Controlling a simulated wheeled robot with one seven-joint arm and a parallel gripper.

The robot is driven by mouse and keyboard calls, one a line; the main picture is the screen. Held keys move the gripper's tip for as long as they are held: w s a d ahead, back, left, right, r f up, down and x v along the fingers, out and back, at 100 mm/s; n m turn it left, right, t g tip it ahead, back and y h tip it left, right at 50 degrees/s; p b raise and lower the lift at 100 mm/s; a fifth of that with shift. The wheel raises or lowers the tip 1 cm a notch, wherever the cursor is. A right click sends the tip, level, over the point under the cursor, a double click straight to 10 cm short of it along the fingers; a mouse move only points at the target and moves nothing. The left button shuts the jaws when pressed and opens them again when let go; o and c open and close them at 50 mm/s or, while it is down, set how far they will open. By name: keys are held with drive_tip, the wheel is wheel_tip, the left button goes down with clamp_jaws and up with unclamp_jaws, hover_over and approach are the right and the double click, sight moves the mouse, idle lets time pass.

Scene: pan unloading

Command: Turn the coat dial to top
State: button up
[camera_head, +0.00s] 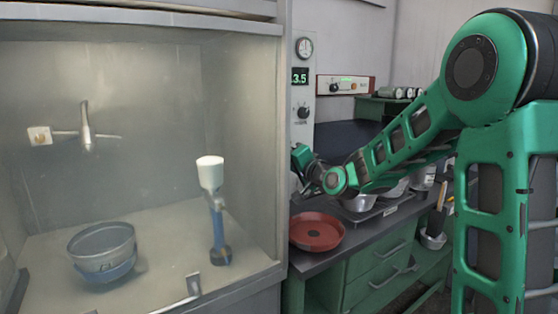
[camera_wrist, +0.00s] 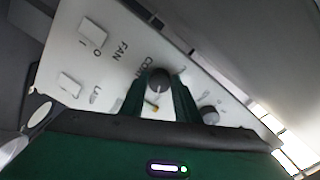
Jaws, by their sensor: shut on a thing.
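The coat dial (camera_wrist: 158,80) is a dark round knob on a white control panel (camera_wrist: 105,55) in the wrist view. A partly hidden label starting "CO" is beside it. My gripper (camera_wrist: 160,97) has its two dark green fingers on either side of the dial and is shut on it. A pale line shows on the dial, with a small yellow mark just below it; I cannot tell its exact setting. In the head view my gripper (camera_head: 298,155) is at the lower part of the narrow panel (camera_head: 302,130), and the dial is hidden there.
A second dark knob (camera_wrist: 210,114) and a "FAN" switch (camera_wrist: 91,33) are near the dial. A fume hood with a grey-blue pan (camera_head: 102,250) stands left. A red pan (camera_head: 317,232) sits on the counter below my arm.

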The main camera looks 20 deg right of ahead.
drive_tip(key=o, duration=0.9)
drive_tip(key=shift+d+f, duration=0.1)
drive_tip(key=shift+d, duration=0.2)
drive_tip(key=shift+o, duration=0.7)
drive_tip(key=shift+a, duration=0.1)
drive_tip(key=v, duration=1)
drive_tip(key=shift+s, duration=0.3)
